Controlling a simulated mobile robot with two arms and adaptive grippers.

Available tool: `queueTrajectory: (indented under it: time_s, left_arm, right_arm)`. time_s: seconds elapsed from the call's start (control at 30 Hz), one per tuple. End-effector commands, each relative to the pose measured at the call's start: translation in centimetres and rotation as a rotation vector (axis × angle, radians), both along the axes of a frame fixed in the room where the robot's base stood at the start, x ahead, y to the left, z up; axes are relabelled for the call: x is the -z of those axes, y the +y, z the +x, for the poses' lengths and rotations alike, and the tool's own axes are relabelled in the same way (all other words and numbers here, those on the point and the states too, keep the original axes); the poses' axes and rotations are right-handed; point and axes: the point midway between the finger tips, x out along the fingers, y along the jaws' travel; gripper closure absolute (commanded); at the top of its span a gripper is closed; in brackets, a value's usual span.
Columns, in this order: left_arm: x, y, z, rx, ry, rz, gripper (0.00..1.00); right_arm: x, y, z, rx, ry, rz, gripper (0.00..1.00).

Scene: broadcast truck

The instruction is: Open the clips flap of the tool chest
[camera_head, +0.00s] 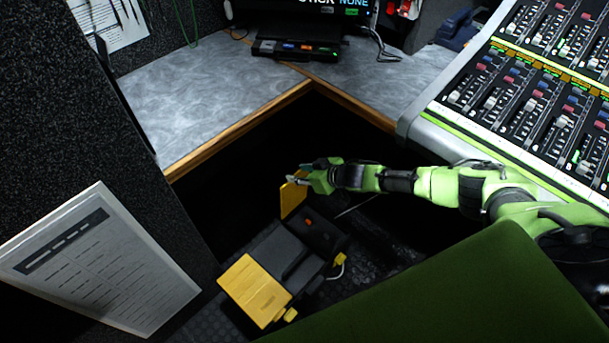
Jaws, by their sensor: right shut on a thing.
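The tool chest (278,258) is a dark box low on the floor, in the middle of the view. One yellow flap (293,198) stands raised at its far end. A second yellow flap (254,291) lies flat at its near left end. No label can be read, so I cannot tell which is the clips flap. My right gripper (297,179) reaches in from the right and is shut on the upper edge of the raised yellow flap, partly covering it. My left gripper is not in view.
A grey worktop (210,95) with a wooden edge runs behind the chest. A mixing console (535,95) is at the right, above my arm. A dark green surface (470,295) fills the lower right. A panel with a paper sheet (100,262) stands at the left.

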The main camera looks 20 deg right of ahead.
Motion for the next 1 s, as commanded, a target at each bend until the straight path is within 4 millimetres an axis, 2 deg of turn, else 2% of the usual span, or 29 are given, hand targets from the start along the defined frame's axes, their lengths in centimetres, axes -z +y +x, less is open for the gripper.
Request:
queueTrajectory:
  time_s: [0.03,0.67,0.7,0.73,1.0]
  left_arm:
    - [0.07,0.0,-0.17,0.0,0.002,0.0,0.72]
    - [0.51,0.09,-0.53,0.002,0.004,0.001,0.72]
    - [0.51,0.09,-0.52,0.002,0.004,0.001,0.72]
    - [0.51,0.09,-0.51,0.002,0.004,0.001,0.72]
    - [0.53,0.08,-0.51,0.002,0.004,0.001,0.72]
  right_arm:
    - [-0.96,0.26,0.83,-0.001,-0.016,0.009,1.0]
    - [-1.01,0.43,1.26,0.0,-0.017,0.011,1.0]
    - [-0.99,0.43,1.24,-0.001,-0.016,0.01,0.55]
    - [-0.96,0.42,1.22,-0.001,-0.016,0.009,0.49]
    - [-0.52,0.32,0.91,0.0,-0.009,0.004,0.49]
